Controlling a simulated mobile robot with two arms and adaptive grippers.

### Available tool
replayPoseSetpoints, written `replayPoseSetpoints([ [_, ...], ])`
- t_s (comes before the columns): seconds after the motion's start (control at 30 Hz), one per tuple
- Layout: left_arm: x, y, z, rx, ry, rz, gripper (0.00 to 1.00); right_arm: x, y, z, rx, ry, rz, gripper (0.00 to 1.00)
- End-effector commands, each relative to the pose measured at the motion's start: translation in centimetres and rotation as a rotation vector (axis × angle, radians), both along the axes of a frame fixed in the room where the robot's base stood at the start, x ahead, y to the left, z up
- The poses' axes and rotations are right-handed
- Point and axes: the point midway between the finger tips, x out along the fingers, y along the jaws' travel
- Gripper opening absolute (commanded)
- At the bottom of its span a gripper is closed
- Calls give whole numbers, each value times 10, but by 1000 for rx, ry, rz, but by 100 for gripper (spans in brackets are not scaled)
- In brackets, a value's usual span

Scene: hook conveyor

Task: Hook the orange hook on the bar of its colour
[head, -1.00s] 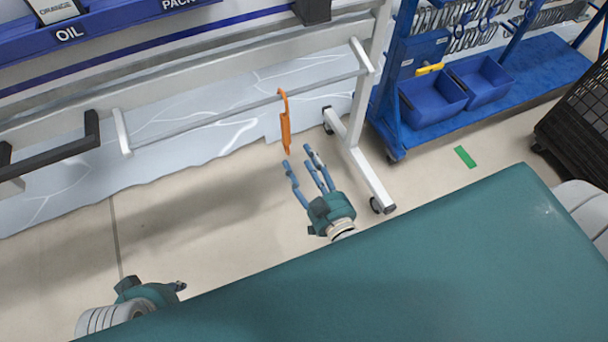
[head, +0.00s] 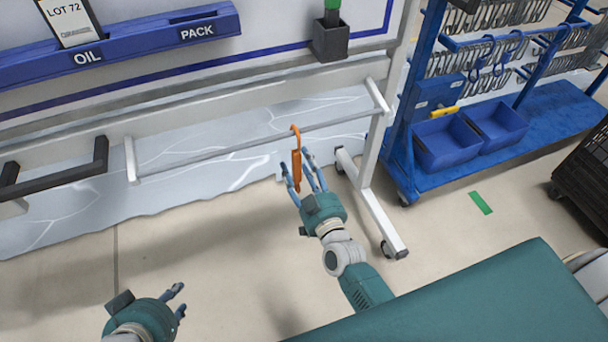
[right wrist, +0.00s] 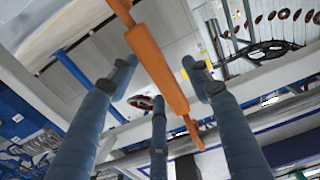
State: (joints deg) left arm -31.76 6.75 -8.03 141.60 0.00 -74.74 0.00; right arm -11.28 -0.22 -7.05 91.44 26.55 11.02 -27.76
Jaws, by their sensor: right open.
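The orange hook (head: 297,165) hangs upright from the pale grey bar (head: 220,152) of a white wheeled frame, towards the bar's right end. My right gripper (head: 300,168) is open, with its fingers spread around the hook's lower body. In the right wrist view the hook (right wrist: 158,70) runs diagonally between the open fingers, and I see no finger closed on it. My left gripper (head: 178,300) is low at the left, empty, its fingertips apart, far from the hook.
A black bar (head: 60,175) juts out at the left. A blue ledge (head: 130,45) runs along the back. The floor before the frame is clear.

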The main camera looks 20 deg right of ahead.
Motion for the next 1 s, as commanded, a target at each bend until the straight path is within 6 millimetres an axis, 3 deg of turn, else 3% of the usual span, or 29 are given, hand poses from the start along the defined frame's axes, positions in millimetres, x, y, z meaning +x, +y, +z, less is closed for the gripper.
replayPoseSetpoints([
  [0.37, 4, -1, 2, -4, -17, -1, 29, 3, 0, 0, 1, 0, 0, 47],
  [0.6, 4, -1, 2, -3, -17, -2, 29, 3, 0, 0, 1, 0, 0, 0],
  [0.63, 4, -2, 2, -3, -17, -2, 29, 3, 0, 0, 1, 0, 0, 0],
  [0.67, 4, -2, 2, -3, -17, -2, 29, 3, 0, 0, 1, 0, 0, 22],
  [0.77, 4, -2, 2, -3, -17, -2, 29, 3, 0, 0, 1, 0, 0, 2],
  [1.0, 4, -2, 2, -4, -16, -2, 29, 3, 0, 0, 0, 1, 0, 0],
])
